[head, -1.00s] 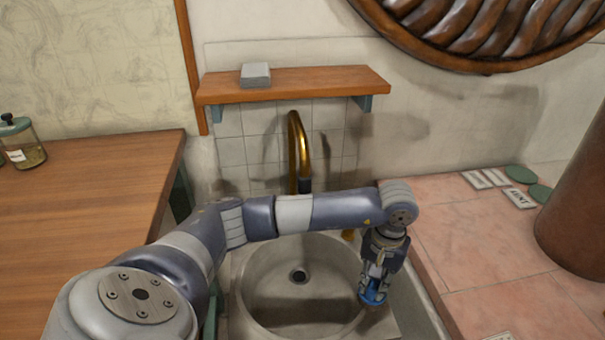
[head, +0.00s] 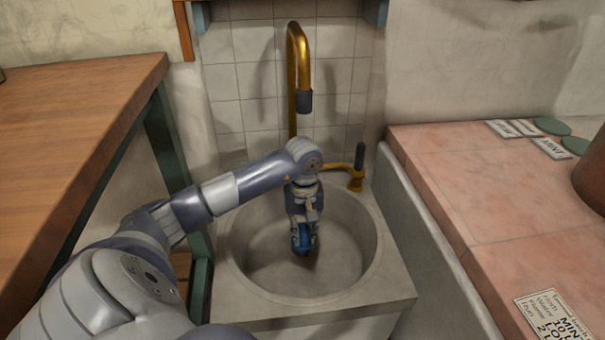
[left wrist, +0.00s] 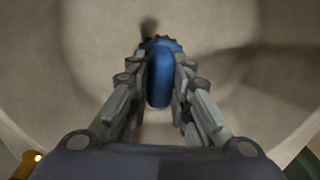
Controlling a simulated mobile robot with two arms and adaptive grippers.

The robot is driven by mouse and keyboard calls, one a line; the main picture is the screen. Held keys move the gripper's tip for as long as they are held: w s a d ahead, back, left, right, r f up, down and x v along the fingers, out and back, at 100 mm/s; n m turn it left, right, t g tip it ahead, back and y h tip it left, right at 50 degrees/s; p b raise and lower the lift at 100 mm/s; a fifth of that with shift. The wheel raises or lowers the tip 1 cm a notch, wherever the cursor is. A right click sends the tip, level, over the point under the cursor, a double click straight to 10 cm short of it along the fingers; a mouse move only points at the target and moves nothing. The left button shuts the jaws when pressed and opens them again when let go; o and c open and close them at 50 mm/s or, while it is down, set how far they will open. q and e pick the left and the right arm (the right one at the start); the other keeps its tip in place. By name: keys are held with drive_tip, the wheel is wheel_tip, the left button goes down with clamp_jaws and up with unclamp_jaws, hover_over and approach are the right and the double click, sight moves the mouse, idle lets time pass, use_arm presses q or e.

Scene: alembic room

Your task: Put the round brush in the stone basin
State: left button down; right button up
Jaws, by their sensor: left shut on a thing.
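The stone basin (head: 338,292) is a round grey bowl set in a square block below the tap. My left gripper (head: 303,238) is over the middle of the bowl, pointing down. It is shut on the round brush (head: 302,243), which shows blue between the fingers. In the left wrist view the blue brush (left wrist: 160,78) sits between the two fingers (left wrist: 160,90), with a reddish-brown edge at its far end. The bowl's pale inside lies behind it. I cannot tell whether the brush touches the bowl's bottom. My right gripper is not in view.
A brass tap (head: 297,60) rises behind the basin, with a brass side handle (head: 357,175) at its right rear. A wooden counter (head: 70,140) stands at left. A pink tiled counter (head: 480,190) with labels and green discs is at right.

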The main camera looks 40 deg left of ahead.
sight(303, 248)
use_arm(q)
wheel_tip(303, 248, down, 4)
drive_tip(key=shift+b, duration=0.55)
wheel_tip(303, 248, down, 2)
drive_tip(key=shift+f+b, duration=0.25)
drive_tip(key=shift+b, duration=0.25)
drive_tip(key=shift+f, duration=0.1)
drive_tip(key=shift+f, duration=0.2)
drive_tip(key=c, duration=1.4)
unclamp_jaws()
drive_tip(key=shift+r, duration=0.1)
drive_tip(key=shift+c, duration=0.2)
